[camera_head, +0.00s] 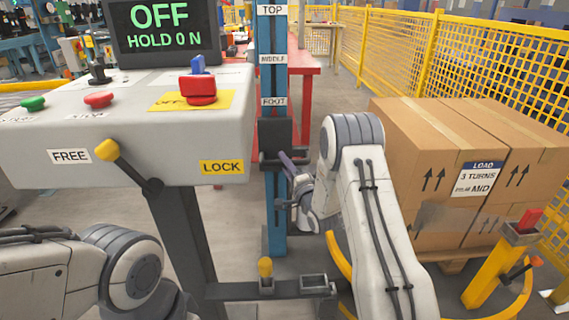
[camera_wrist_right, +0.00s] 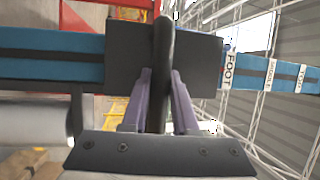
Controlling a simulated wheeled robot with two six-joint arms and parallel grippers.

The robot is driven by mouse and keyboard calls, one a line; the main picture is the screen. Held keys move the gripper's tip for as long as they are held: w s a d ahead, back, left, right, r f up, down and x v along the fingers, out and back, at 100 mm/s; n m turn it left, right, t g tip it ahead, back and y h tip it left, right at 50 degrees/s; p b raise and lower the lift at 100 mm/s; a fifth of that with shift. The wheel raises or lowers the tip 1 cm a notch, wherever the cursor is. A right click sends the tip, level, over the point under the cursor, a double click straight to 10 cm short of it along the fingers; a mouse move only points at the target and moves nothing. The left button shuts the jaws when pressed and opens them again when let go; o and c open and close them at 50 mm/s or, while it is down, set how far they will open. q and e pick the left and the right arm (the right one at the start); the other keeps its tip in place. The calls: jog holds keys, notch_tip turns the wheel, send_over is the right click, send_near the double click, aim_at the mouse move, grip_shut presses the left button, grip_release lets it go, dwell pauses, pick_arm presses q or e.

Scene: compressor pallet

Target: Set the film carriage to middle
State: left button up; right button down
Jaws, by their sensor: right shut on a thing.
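The film carriage (camera_head: 275,135) is a dark block on the blue mast (camera_head: 272,84). It sits just below the FOOT label (camera_head: 273,102); the MIDDLE label (camera_head: 272,59) and TOP label (camera_head: 272,10) are higher up. My right gripper (camera_head: 287,163) is at the carriage's front. In the right wrist view its purple fingers (camera_wrist_right: 160,98) are closed on both sides of the carriage's dark handle bar (camera_wrist_right: 164,50), with the carriage block (camera_wrist_right: 199,63) behind it. My left arm shows at the lower left, but its gripper is out of view.
The console (camera_head: 130,120) at the left has a screen reading OFF, HOLD 0 N, and a lever (camera_head: 127,166) between FREE and LOCK labels, its yellow knob nearer FREE. Wrapped cartons (camera_head: 420,150) stand at the right inside a yellow ring (camera_head: 340,262). A yellow fence (camera_head: 400,45) runs behind.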

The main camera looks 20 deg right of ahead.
dwell(0.4)
jog(key=p, duration=0.8)
send_near(285, 126)
jog(key=w+a+r, duration=0.2)
jog(key=w+r, duration=0.1)
jog(key=w+a+r, duration=0.1)
jog(key=shift+w+r, duration=0.35)
jog(key=shift+f, duration=0.1)
jog(key=c, duration=0.7)
grip_release()
jog(key=shift+f, duration=0.1)
jog(key=shift+s, duration=0.1)
jog(key=v, duration=1)
jog(key=shift+s+p, duration=0.15)
jog(key=shift+p, duration=0.2)
